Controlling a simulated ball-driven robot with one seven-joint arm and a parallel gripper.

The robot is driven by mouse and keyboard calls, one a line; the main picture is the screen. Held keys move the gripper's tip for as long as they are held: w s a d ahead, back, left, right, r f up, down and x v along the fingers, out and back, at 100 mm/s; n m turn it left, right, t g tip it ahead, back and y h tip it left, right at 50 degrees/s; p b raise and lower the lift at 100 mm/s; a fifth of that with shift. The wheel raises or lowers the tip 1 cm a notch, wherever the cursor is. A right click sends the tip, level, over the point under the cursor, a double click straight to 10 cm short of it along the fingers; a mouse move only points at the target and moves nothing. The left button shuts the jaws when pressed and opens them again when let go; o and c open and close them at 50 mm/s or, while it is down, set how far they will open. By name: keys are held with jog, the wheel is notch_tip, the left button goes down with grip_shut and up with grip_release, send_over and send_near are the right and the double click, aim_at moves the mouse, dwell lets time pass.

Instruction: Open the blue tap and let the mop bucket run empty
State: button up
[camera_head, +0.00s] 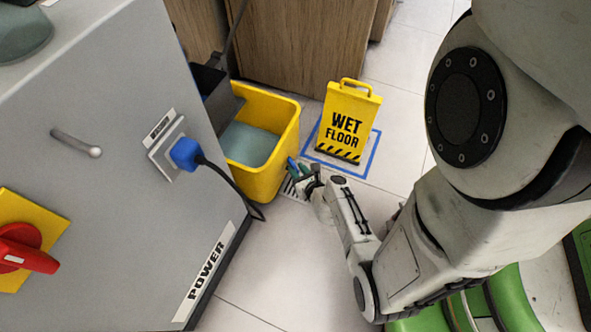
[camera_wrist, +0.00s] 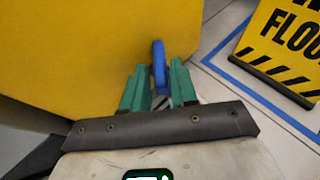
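The yellow mop bucket (camera_head: 262,150) stands on the floor beside the grey cabinet, with grey-green water (camera_head: 248,145) in it. The blue tap (camera_wrist: 159,66) stands out from the bucket's lower side; in the head view only a bit of blue (camera_head: 292,162) shows. My gripper (camera_head: 304,178) is low at the bucket's near right corner. In the wrist view its green fingers (camera_wrist: 159,85) stand close on both sides of the upright blue handle and appear shut on it. Finger contact is hard to see exactly. The tap's outlet is hidden.
A floor drain grate (camera_head: 292,188) lies under the gripper. A yellow wet floor sign (camera_head: 348,122) stands inside a blue taped outline behind. The grey cabinet (camera_head: 105,150) has a blue plug (camera_head: 185,153) whose black cord reaches the floor. Open tiles lie in front.

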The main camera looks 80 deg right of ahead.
jog(key=shift+x, duration=1.05)
grip_shut()
jog(key=n+t+y, duration=0.2)
jog(key=n, duration=0.1)
jog(key=shift+s+d+t+y, duration=0.15)
jog(key=shift+d+t+y, duration=0.1)
jog(key=shift+t+y, duration=0.15)
jog(key=shift+s+d+n+t+y+b, duration=0.15)
jog(key=shift+n+t+y+b, duration=0.6)
jog(key=shift+n+y, duration=1.55)
